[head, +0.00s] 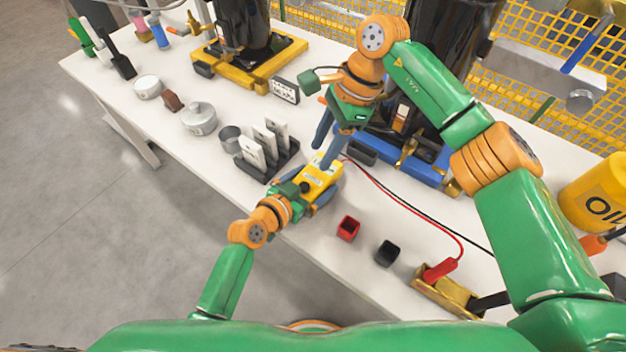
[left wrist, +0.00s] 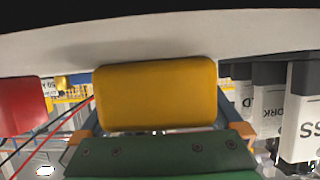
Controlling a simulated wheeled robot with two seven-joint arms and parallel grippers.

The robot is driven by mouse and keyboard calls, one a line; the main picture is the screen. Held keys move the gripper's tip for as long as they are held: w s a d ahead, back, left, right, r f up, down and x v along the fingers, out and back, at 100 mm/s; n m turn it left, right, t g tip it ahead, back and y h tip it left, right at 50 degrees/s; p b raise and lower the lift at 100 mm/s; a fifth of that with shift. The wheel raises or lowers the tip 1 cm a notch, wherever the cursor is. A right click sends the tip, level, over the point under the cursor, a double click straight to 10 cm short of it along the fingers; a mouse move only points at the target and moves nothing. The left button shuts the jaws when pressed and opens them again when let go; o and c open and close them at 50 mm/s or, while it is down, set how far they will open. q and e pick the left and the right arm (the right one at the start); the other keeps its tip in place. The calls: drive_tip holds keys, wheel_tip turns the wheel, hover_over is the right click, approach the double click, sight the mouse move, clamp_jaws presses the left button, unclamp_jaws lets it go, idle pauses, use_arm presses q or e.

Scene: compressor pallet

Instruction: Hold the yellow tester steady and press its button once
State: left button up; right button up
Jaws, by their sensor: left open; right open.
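The yellow tester (head: 323,171) sits at the table's front edge, with leads running off to the right. My left gripper (head: 312,188) is open around it, one finger on each side. In the left wrist view the tester's yellow body (left wrist: 156,95) lies between the two blue fingers; small gaps seem to show, but I cannot tell whether they touch it. My right gripper (head: 322,152) points down over the far end of the tester, open, with its fingertips close to the top face. The button cannot be made out; the grippers cover part of the tester.
A rack with white labelled cards (head: 264,146) stands close left of the tester. A red cup (head: 348,228) and a black cup (head: 388,252) stand to the right. A red clamp (head: 440,270) rests by a brass-coloured block. A blue-based compressor (head: 415,165) stands behind.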

use_arm(q)
drive_tip(key=c, duration=1.4)
drive_tip(key=shift+c, duration=0.2)
use_arm(e)
clamp_jaws()
idle(0.4)
drive_tip(key=shift+s+a+r+n+t+y, duration=0.15)
drive_tip(key=shift+s+a+r+t+y, duration=0.25)
drive_tip(key=shift+t+y, duration=0.4)
drive_tip(key=shift+s+a+r+n+t+y, duration=0.1)
drive_tip(key=shift+a+r+t+y, duration=0.1)
drive_tip(key=shift+a+t+y, duration=0.45)
drive_tip(key=shift+s+a+r+n+t+y, duration=0.15)
drive_tip(key=shift+s+a+r+t+y, duration=0.15)
drive_tip(key=shift+t+y, duration=0.65)
